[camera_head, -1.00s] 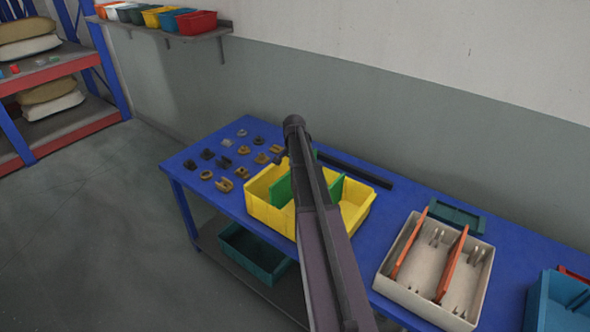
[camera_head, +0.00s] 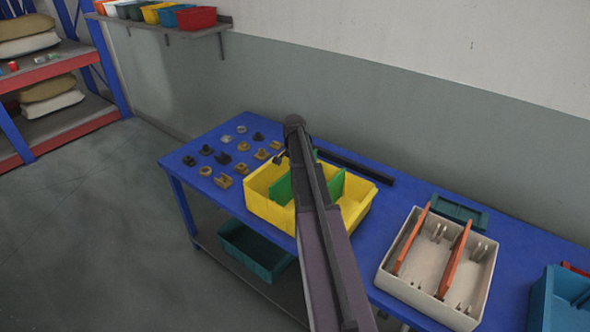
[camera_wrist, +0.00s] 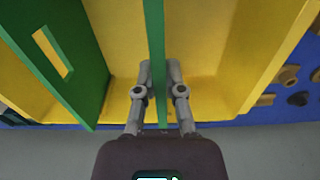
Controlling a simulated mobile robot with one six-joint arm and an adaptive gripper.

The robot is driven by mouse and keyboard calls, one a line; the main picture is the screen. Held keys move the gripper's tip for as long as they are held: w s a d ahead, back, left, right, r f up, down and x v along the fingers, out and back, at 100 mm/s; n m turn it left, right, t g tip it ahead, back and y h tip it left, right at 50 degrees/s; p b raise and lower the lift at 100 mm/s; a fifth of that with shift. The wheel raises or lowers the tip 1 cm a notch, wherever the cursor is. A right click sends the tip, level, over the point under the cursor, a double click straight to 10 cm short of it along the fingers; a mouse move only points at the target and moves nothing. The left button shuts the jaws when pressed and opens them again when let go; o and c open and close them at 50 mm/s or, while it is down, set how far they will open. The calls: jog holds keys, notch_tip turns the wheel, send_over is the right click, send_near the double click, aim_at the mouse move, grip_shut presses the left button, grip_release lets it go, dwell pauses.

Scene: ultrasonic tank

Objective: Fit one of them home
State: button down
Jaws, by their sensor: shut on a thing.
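A yellow bin (camera_head: 265,211) stands on the blue table, and its interior fills much of the wrist view (camera_wrist: 215,55). A thin green divider (camera_wrist: 155,35) shows edge-on in the wrist view, between the fingers of my gripper (camera_wrist: 159,75), which is shut on it. It seems to be the left green panel (camera_head: 282,190) in the head view. I cannot tell whether its lower edge is seated. A second green divider (camera_wrist: 70,60) with a slot stands to its left, tilted in the picture. My arm hides the gripper and the bin's middle in the head view.
Several loose brown, black and grey fittings (camera_head: 224,181) lie left of the bin. A beige box (camera_head: 405,292) with orange dividers (camera_head: 452,262) stands to the right, near a blue bin (camera_head: 552,300). A dark bar (camera_head: 360,170) lies behind the yellow bin.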

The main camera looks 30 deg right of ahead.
jog(key=shift+f+b, duration=1.45)
jog(key=shift+f, duration=0.05)
jog(key=c, duration=0.7)
grip_release()
jog(key=shift+o, duration=0.2)
jog(key=shift+r, duration=0.15)
